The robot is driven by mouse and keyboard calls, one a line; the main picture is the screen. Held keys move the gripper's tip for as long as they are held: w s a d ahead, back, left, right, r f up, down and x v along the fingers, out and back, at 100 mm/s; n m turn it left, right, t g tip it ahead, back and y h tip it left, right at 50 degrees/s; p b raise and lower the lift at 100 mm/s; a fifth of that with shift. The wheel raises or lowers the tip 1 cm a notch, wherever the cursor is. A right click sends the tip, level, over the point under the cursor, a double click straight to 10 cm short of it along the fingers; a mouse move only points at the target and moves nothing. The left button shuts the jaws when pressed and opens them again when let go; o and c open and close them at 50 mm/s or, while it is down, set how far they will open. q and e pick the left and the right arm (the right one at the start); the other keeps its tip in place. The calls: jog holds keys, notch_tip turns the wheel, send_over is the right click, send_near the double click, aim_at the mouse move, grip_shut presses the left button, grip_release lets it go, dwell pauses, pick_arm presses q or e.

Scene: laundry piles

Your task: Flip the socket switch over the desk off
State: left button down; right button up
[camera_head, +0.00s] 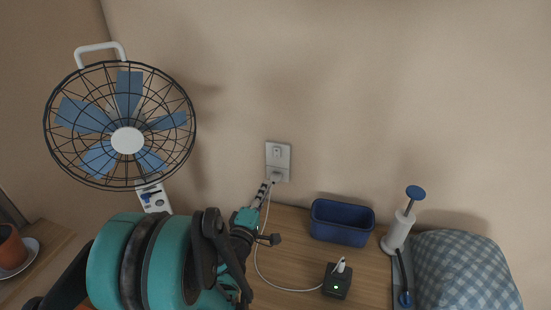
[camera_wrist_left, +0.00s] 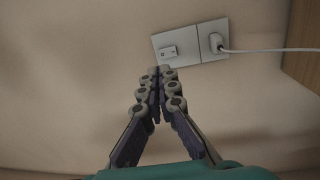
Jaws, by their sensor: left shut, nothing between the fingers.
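The socket plate (camera_head: 278,160) is white and fixed to the beige wall above the wooden desk (camera_head: 290,270). Its switch (camera_head: 277,152) is in the upper part, and a plug with a white cable sits in the lower part. My left gripper (camera_head: 267,188) is just below the plate, in front of the wall. In the left wrist view the plate (camera_wrist_left: 203,43) shows the switch (camera_wrist_left: 168,51) close beyond the shut fingertips (camera_wrist_left: 159,70). I cannot tell whether the fingertips touch the plate. The fingers hold nothing. My right gripper is not in view.
A blue fan (camera_head: 127,140) stands at left. The white cable (camera_head: 262,262) runs down to a black charger (camera_head: 337,280) with a green light. A blue bin (camera_head: 342,222), a white pump dispenser (camera_head: 398,232) and a checked cushion (camera_head: 462,272) are at right. The wall above is clear.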

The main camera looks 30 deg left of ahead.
pick_arm(q)
jog(key=shift+s+a+f+n+y, duration=0.2)
jog(key=shift+a+n+y, duration=0.2)
jog(key=shift+a+n, duration=0.15)
jog(key=shift+w, duration=0.1)
jog(key=p, duration=0.4)
send_near(277, 151)
jog(key=x, duration=0.5)
jog(key=shift+w+b, duration=0.2)
jog(key=shift+b, duration=0.1)
jog(key=shift+w+a+r, duration=0.2)
jog(key=shift+w, duration=0.45)
jog(key=shift+w, duration=0.1)
